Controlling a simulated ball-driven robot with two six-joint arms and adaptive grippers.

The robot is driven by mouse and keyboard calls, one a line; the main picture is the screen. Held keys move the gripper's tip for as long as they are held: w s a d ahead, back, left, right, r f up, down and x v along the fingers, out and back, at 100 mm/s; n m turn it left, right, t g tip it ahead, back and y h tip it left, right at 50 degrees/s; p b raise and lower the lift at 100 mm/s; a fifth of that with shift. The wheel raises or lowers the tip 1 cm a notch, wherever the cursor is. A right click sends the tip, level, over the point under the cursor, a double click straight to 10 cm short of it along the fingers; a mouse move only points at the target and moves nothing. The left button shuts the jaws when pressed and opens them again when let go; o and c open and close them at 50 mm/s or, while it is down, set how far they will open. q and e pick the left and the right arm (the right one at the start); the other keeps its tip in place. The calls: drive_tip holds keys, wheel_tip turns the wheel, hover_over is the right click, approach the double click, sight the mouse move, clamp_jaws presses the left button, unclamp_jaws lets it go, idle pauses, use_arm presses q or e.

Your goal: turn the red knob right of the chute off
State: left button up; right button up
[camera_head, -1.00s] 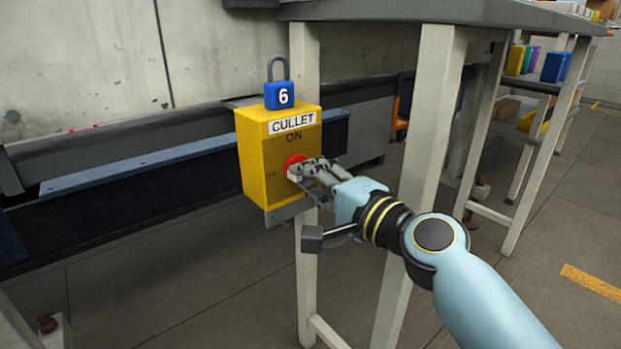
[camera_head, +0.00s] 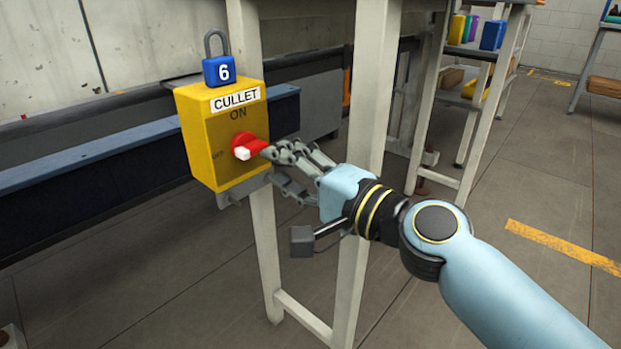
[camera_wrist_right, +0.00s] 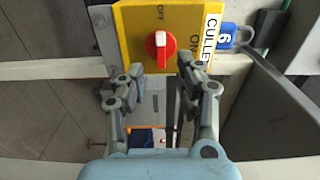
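The yellow box (camera_head: 205,150) labelled CULLET is by a pale table leg, with ON above its red knob (camera_head: 244,147) and OFF to the left. The knob's handle lies roughly level, its white tip toward OFF. The right wrist view also shows the knob (camera_wrist_right: 160,50) with its white tip toward OFF. My right gripper (camera_head: 278,168) is just right of the knob, fingers spread and empty. In the right wrist view, a clear gap separates the fingertips (camera_wrist_right: 160,70), and the knob is beyond them. My left gripper is not in view.
A blue padlock tag (camera_head: 219,70) marked 6 sits on top of the box. A long dark blue beam (camera_head: 90,150) runs left of it. Pale table legs (camera_head: 370,90) stand behind and beside my right arm. Open floor is at the right.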

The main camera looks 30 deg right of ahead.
drive_tip(key=v, duration=0.6)
idle(0.3)
